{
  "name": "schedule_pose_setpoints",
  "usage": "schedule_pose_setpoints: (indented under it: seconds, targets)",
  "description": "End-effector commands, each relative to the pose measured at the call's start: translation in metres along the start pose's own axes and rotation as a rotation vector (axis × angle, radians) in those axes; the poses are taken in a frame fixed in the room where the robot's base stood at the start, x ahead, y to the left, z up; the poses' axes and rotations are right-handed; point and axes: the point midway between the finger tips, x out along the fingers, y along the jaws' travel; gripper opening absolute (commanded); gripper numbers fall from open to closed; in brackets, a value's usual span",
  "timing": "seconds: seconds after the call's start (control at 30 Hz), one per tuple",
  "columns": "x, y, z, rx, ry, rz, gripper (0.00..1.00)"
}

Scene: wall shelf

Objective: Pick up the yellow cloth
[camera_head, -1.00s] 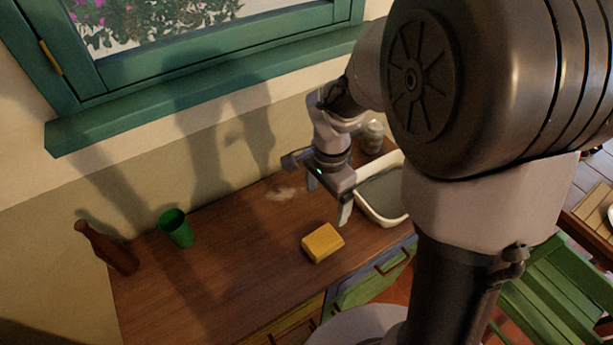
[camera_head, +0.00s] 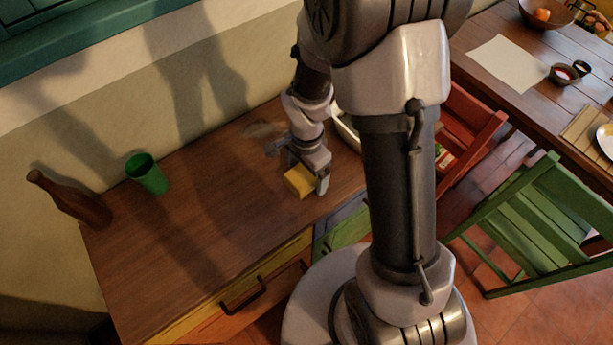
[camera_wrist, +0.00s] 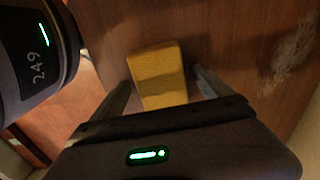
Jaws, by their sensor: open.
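The yellow cloth (camera_head: 299,181) is a folded, block-like piece lying on the wooden counter near its front edge. My gripper (camera_head: 306,182) is right above it, pointing down, and hides part of it. In the wrist view the yellow cloth (camera_wrist: 158,74) lies between the two open fingers (camera_wrist: 160,92), with a gap on each side. The fingers do not appear to touch it.
A green cup (camera_head: 147,174) and a brown bottle (camera_head: 72,200) stand at the left of the counter (camera_head: 190,240). A white basin (camera_head: 346,131) is behind my arm, mostly hidden. A green chair (camera_head: 540,225) and a dining table (camera_head: 480,40) are at the right.

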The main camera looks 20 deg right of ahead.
Motion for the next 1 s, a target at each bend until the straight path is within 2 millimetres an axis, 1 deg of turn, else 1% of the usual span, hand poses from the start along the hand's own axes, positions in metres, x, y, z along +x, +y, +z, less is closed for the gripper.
schedule_pose_setpoints:
  seconds: [0.07, 0.1, 0.17, 0.3, 0.37, 0.4, 0.67, 0.77, 0.97, 1.0]
  targets:
    - [-0.001, 0.000, 0.000, 0.000, 0.000, 0.000, 0.87]
    - [-0.001, 0.000, 0.000, 0.000, 0.000, 0.000, 0.79]
    - [-0.001, 0.000, 0.000, 0.000, 0.000, 0.000, 0.68]
    - [-0.001, 0.000, 0.000, 0.000, 0.000, 0.000, 0.40]
    - [-0.001, 0.000, 0.000, 0.000, 0.000, 0.000, 0.28]
    - [-0.001, 0.000, 0.000, 0.000, 0.000, 0.000, 0.24]
    - [-0.004, 0.000, 0.000, 0.000, 0.000, 0.000, 0.24]
    - [-0.013, 0.000, 0.000, -0.001, 0.001, -0.001, 0.24]
    - [-0.043, 0.000, 0.000, 0.000, 0.001, -0.002, 0.24]
    - [-0.040, 0.010, 0.001, 0.001, -0.001, 0.002, 0.24]
